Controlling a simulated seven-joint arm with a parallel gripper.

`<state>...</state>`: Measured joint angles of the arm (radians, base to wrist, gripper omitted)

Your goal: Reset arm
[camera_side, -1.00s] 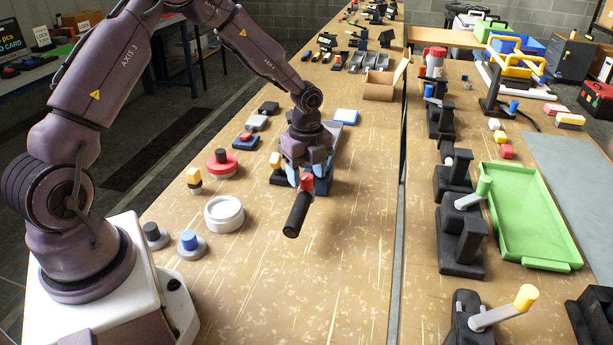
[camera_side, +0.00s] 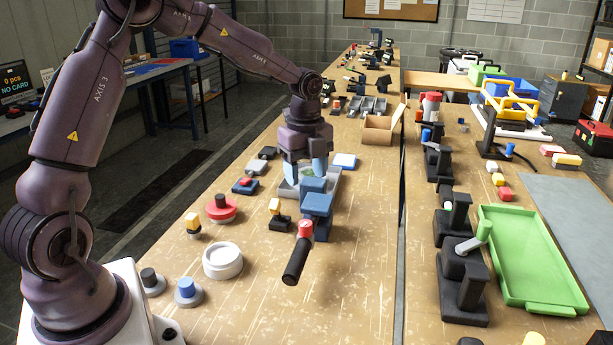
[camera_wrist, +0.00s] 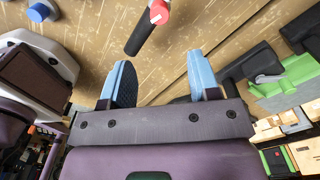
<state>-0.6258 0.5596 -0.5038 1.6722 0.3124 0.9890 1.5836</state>
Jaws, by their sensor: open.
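My gripper (camera_side: 305,170) is open and empty, pointing down above the workbench in the side view. Its two blue fingers (camera_wrist: 160,85) stand wide apart in the wrist view, with nothing between them. In the side view the fingers are above and behind a blue block fixture (camera_side: 316,204). A black handle with a red end (camera_side: 297,258) sticks out in front of that fixture, apart from the fingers. The same handle shows in the wrist view (camera_wrist: 140,38), ahead of the fingertips.
A green tray (camera_side: 530,260) and black fixtures (camera_side: 463,285) stand to the right. The bench's front middle is clear.

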